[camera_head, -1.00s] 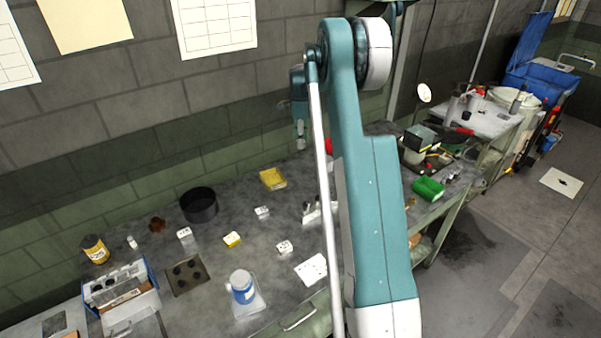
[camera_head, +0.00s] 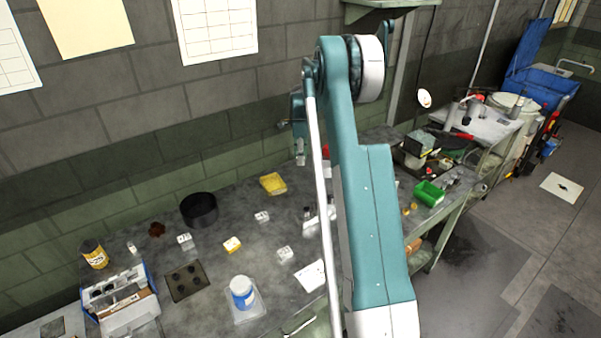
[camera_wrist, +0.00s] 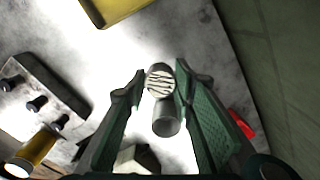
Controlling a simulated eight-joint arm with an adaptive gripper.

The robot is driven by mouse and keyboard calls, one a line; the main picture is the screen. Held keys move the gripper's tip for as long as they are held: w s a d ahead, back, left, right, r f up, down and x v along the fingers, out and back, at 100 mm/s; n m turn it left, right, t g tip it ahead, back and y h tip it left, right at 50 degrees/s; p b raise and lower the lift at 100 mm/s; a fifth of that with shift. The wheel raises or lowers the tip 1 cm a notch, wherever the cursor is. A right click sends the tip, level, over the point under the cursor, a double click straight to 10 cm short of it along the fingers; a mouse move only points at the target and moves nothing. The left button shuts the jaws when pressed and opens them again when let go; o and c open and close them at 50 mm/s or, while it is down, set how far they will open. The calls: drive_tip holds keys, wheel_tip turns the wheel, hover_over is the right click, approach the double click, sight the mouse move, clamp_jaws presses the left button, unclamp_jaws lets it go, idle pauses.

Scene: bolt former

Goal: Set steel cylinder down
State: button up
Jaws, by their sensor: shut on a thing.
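The steel cylinder (camera_wrist: 167,118) is between the two green fingers of my gripper (camera_wrist: 160,84) in the wrist view. A round, striped grey face (camera_wrist: 160,78) shows at the fingertips, with a darker grey body below it. The gripper is shut on the cylinder. A pale grey, brightly lit surface lies behind it; I cannot tell the gap between them. In the head view my arm hangs over the workbench (camera_head: 225,262), towards the wall, and the cylinder is too small to make out for certain.
On the bench are a black round pan (camera_head: 199,209), a yellow tray (camera_head: 273,183), a blue-and-white tub (camera_head: 242,292), a plate with dark holes (camera_head: 186,281) and a green bin (camera_head: 429,194). A dark block with pegs (camera_wrist: 38,92) shows left in the wrist view.

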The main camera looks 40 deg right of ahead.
sight(300, 176)
drive_tip(key=shift+f, duration=1.9)
drive_tip(key=shift+f, duration=1.85)
drive_tip(key=shift+f, duration=0.2)
drive_tip(key=o, duration=1)
drive_tip(key=shift+o, duration=0.2)
drive_tip(key=shift+r, duration=0.15)
wheel_tip(300, 176, up, 12)
drive_tip(key=shift+r, duration=0.1)
